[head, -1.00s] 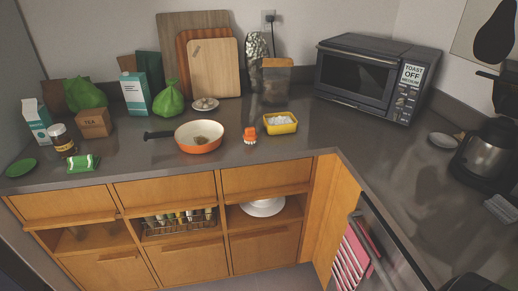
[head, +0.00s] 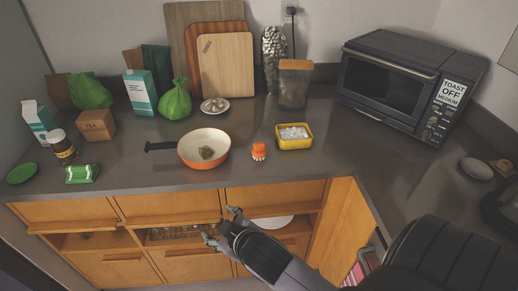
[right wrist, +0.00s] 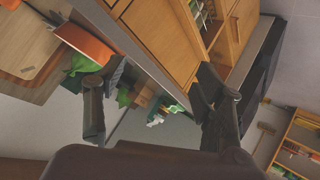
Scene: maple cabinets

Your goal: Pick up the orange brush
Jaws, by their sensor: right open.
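The orange brush (head: 259,151) is small, with an orange top and pale bristles. It stands on the grey countertop between the orange pan and the yellow tub in the head view. I cannot make it out in the right wrist view. My right gripper (head: 221,226) is open and empty, in front of the counter's edge and the drawers, nearer to me than the brush and a little left of it. Its two spread fingers also show in the right wrist view (right wrist: 160,82). My left gripper is not in view.
The orange pan (head: 204,148) is left of the brush, its handle pointing left. The yellow tub (head: 294,137) stands close on its right. The toaster oven (head: 388,85) is at the back right. Countertop in front of the brush is clear.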

